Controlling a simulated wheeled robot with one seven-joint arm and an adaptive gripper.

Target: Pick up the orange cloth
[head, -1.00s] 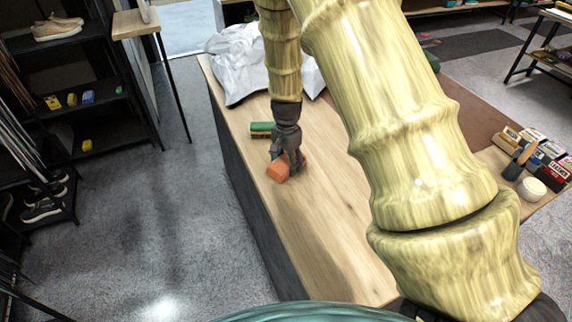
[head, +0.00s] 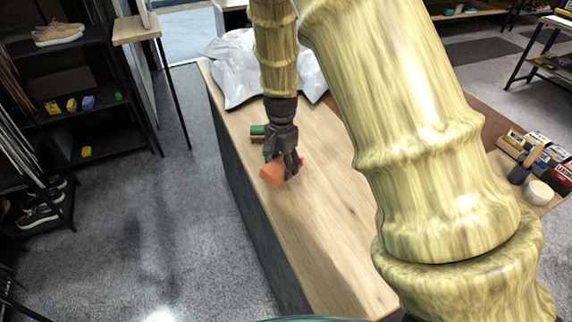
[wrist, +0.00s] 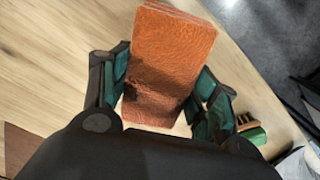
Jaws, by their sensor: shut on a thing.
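The orange cloth (head: 274,174) is a folded block with a rough surface. My gripper (head: 283,168) is shut on it above the wooden bench top (head: 325,215), near its left edge. In the wrist view the cloth (wrist: 170,60) stands between the two fingers (wrist: 160,98), which touch its sides. The head view does not clearly show how far the cloth is above the wood.
A green brush (head: 257,133) lies on the bench just behind my gripper, and it also shows in the wrist view (wrist: 252,134). A crumpled white sheet (head: 236,70) lies at the back. Boxes and a jar (head: 538,192) stand at the right. The front bench top is clear.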

